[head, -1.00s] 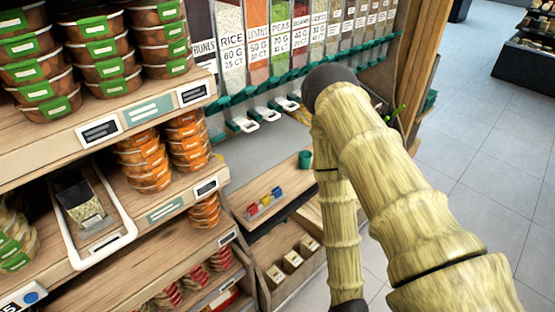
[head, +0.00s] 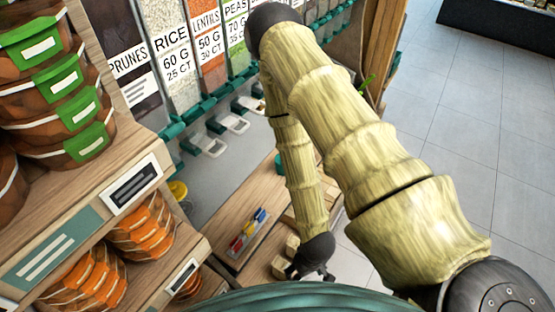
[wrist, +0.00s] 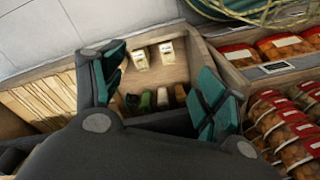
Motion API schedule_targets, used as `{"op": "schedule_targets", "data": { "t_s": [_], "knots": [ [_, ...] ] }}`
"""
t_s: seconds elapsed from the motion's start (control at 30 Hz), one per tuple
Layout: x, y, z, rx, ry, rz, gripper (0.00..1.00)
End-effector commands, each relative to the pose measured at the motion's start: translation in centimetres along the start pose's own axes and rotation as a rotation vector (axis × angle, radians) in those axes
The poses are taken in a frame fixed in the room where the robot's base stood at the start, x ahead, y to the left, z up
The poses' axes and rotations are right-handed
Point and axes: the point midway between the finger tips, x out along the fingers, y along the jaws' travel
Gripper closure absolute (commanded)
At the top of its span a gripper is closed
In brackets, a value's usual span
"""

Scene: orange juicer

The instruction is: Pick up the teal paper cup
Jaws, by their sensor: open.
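In the head view, a small teal sliver, apparently the teal paper cup (head: 279,161), shows at the left edge of my forearm, on the wooden counter below the dispensers. Most of it is hidden by my arm. My gripper (head: 303,274) hangs low at the right end of the counter, below and to the right of the cup. In the wrist view my gripper (wrist: 160,88) is open, its teal-padded fingers wide apart with nothing held between them. I cannot make out the cup in the wrist view.
A wooden bin (wrist: 180,75) with pale packs and small bottles lies under the fingers. Red-lidded tubs (wrist: 285,45) stand to its right. In the head view, a tray of coloured items (head: 247,232) lies on the counter. Dispensers (head: 210,45) line the back. Tiled floor is open at right.

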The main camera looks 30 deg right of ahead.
Motion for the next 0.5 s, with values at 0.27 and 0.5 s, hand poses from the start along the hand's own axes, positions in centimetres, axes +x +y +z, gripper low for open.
{"op": "schedule_targets", "data": {
  "t_s": [0.27,0.5],
  "knots": [
    [-1.1,2.3,-13.0,-0.128,0.192,-0.105,0.26],
    [-4.7,5.6,-22.1,-0.261,0.327,-0.152,0.26]
  ]
}}
